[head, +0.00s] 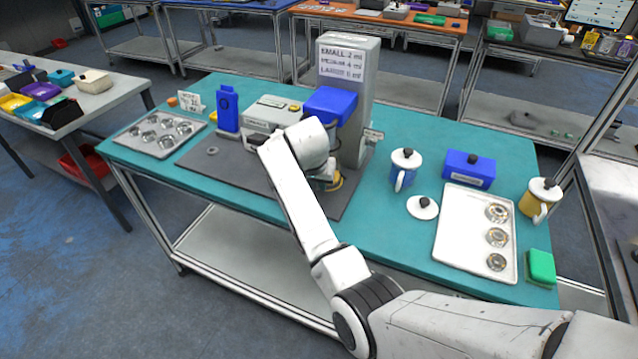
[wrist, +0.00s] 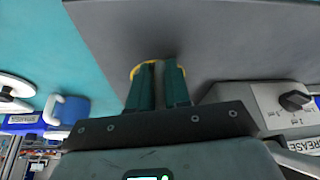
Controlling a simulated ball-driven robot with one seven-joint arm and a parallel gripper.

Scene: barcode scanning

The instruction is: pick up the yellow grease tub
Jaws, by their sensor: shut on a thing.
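My gripper (head: 331,177) is at the front of the grey machine, partly hidden behind my own arm in the head view. In the wrist view its two green fingers (wrist: 156,72) are closed on the yellow grease tub (wrist: 138,69), whose yellow rim shows on both sides of the fingertips. The fingers hide most of the tub. In the head view a small yellow edge of the tub (head: 337,184) shows just below the gripper. I cannot tell whether the tub touches the dark grey mat (head: 240,178).
The tall grey machine (head: 357,100) with a blue head stands close behind my gripper. A smaller grey box (head: 270,113) labelled grease is to its left. A blue mug (head: 403,172), blue box (head: 468,168) and white tray (head: 465,235) are to the right on the teal table.

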